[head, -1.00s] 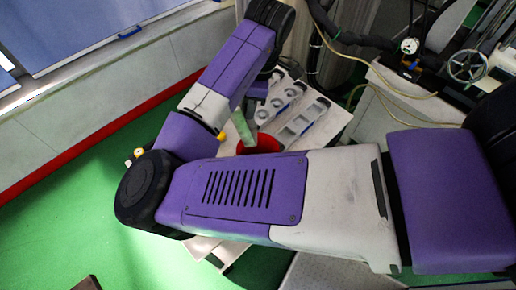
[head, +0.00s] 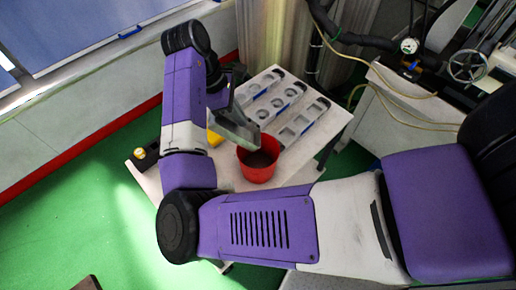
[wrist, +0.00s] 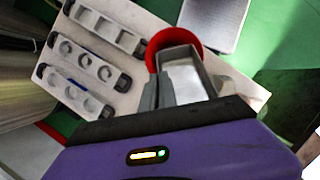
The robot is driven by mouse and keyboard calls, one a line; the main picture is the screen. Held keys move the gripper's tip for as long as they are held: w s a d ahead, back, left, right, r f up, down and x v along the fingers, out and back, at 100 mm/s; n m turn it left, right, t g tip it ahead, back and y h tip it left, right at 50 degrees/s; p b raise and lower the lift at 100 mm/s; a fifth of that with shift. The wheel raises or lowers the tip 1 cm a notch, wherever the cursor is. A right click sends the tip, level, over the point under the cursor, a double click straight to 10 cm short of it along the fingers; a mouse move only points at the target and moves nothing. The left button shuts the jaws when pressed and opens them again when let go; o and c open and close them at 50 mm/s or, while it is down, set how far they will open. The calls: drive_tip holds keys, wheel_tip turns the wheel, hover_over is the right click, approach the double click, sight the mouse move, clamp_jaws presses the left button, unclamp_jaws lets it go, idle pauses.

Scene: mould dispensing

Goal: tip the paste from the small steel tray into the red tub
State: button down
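The small steel tray (head: 235,128) is tilted in the head view, sloping down to the right, with its low end over the rim of the red tub (head: 259,172). The tub stands upright on the white table, with a greyish-brown surface inside; I cannot tell whether that is paste. In the wrist view the tray (wrist: 186,80) shows a pale inside and overlaps the red tub (wrist: 152,50). My gripper (wrist: 152,93) is shut on the tray's side wall. How much paste the tray holds is unclear.
Three moulds with hollows, such as the nearest one (head: 302,124), lie beside the tub on the white table (head: 330,135). A yellow object (head: 213,138) is left of the tub, and a black-and-yellow item (head: 145,157) sits at the table's left corner.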

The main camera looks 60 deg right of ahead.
sight(226, 118)
drive_tip(key=f+g+h, duration=0.1)
drive_tip(key=w+a+f+g, duration=0.1)
drive_tip(key=g, duration=0.1)
drive_tip(key=shift+w+g+h, duration=0.3)
drive_tip(key=shift+h, duration=0.1)
drive_tip(key=shift+w+f+b, duration=0.15)
drive_tip(key=shift+f+b, duration=0.15)
drive_tip(key=shift+b, duration=0.1)
drive_tip(key=shift+w+a+f+g+h, duration=0.2)
drive_tip(key=shift+g+h, duration=0.1)
drive_tip(key=shift+g, duration=0.2)
drive_tip(key=shift+w+a+f+g+h, duration=0.15)
drive_tip(key=shift+g+h, duration=0.15)
drive_tip(key=shift+g, duration=0.2)
drive_tip(key=shift+w+a+f+g+h+b, duration=0.1)
drive_tip(key=shift+w+f+g+h+b, duration=0.25)
drive_tip(key=shift+g, duration=0.2)
drive_tip(key=shift+w+a+f+g+h+b, duration=0.15)
drive_tip(key=shift+w+g+h+b, duration=0.1)
drive_tip(key=shift+g+b, duration=0.25)
drive_tip(key=shift+s+d+r, duration=0.1)
